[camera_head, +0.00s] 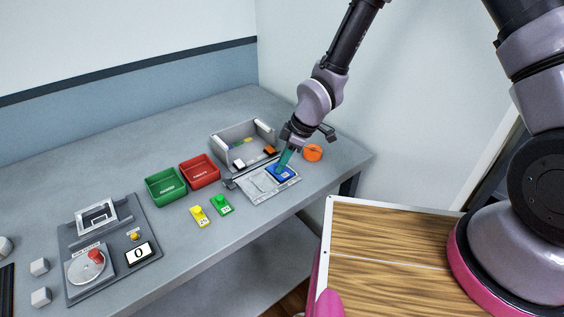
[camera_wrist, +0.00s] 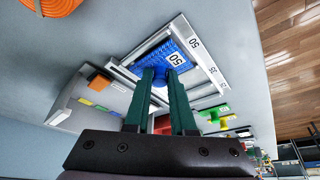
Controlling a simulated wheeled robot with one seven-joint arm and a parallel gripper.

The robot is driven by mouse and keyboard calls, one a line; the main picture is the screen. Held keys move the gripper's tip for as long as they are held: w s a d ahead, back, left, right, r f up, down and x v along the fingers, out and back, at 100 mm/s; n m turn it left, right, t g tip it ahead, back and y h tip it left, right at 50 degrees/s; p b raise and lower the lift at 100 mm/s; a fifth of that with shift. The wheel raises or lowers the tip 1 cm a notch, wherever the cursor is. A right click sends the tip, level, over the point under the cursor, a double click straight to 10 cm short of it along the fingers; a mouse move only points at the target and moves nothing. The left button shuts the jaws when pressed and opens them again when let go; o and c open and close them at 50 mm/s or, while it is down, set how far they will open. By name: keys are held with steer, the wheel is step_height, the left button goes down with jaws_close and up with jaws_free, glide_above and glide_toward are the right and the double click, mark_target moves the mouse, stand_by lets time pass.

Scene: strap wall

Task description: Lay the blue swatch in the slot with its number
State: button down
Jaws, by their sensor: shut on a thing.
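The blue swatch (camera_head: 288,176) is at the right end of the grey slot tray (camera_head: 257,194). In the wrist view the swatch (camera_wrist: 150,57) carries a white label reading 50 and lies at the slot whose rim label (camera_wrist: 194,43) also reads 50. I cannot tell whether it rests fully on the slot floor. My gripper (camera_head: 281,167), with green fingers, points down at the swatch. In the wrist view my gripper (camera_wrist: 169,80) is shut on the swatch's raised blue middle, which the fingers partly hide. The tray's other slots look empty.
A yellow swatch (camera_head: 198,217) and a green swatch (camera_head: 220,207) lie left of the tray. Green (camera_head: 165,187) and red (camera_head: 199,171) bins and a grey open box (camera_head: 232,153) stand behind. An orange coil (camera_head: 313,153) lies right. A dial panel (camera_head: 106,252) sits at left.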

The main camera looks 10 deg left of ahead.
steer(key=shift+f, duration=0.15)
steer(key=shift+c, duration=1.4)
jaws_free()
steer(key=shift+r, duration=3)
